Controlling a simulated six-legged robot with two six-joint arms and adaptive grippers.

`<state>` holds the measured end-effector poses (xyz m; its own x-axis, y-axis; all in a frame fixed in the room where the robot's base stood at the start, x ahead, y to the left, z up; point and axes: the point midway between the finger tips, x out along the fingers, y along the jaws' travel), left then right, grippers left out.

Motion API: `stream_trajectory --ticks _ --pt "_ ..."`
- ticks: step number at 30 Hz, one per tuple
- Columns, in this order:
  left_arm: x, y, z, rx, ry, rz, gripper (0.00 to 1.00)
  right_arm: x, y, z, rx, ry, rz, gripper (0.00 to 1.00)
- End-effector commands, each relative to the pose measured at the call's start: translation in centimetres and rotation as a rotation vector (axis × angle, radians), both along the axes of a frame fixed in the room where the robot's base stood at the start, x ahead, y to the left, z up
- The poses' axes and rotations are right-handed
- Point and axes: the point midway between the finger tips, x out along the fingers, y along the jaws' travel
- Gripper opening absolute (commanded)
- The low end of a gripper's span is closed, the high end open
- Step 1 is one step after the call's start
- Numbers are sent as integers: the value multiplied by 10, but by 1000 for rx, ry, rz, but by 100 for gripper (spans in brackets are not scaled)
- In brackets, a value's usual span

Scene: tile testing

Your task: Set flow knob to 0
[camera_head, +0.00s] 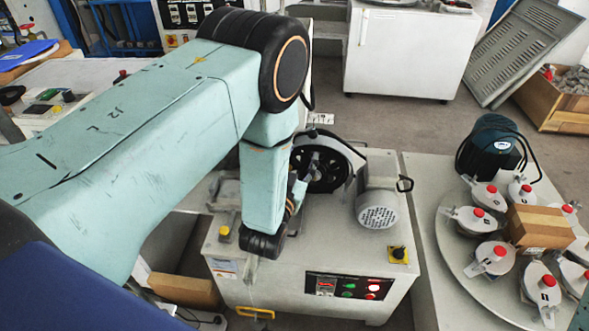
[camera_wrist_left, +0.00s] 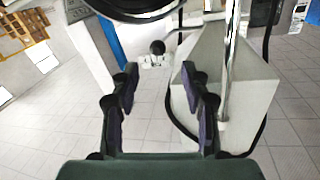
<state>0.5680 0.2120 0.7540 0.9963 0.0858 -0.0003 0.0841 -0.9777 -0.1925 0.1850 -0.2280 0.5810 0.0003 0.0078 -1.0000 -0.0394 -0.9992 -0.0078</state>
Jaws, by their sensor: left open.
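My left arm reaches in from the left in the head view and ends at a machine (camera_head: 330,265) with a black wheel (camera_head: 322,168). My left gripper (camera_wrist_left: 158,82) is open and empty in the left wrist view. A small black round knob (camera_wrist_left: 157,47) on a thin metal stem shows beyond the gap between the fingertips, apart from them. I cannot tell whether it is the flow knob, and no scale or 0 mark is readable. In the head view, the arm hides most of the gripper and part of the machine. My right gripper is not in view.
A motor (camera_head: 378,208) sits right of the wheel. A round table (camera_head: 455,240) with red-capped fixtures stands at right. A white block (camera_wrist_left: 235,85) is close to the right finger.

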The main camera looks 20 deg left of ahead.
Motion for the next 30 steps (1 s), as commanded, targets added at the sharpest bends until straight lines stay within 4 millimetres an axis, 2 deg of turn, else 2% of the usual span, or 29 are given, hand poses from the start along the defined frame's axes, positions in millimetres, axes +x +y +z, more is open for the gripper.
stream_trajectory --ticks 3,9,26,29,30 --pt "-22 -3 -1 2 4 -3 46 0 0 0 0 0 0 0" --pt "-43 -4 0 2 3 -2 46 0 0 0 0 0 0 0" --pt "-46 -4 0 0 1 -1 46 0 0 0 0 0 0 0" --pt "-47 -4 -9 -10 40 2 46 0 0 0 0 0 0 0" --pt "-48 -4 -17 -18 78 1 46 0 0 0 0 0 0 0"
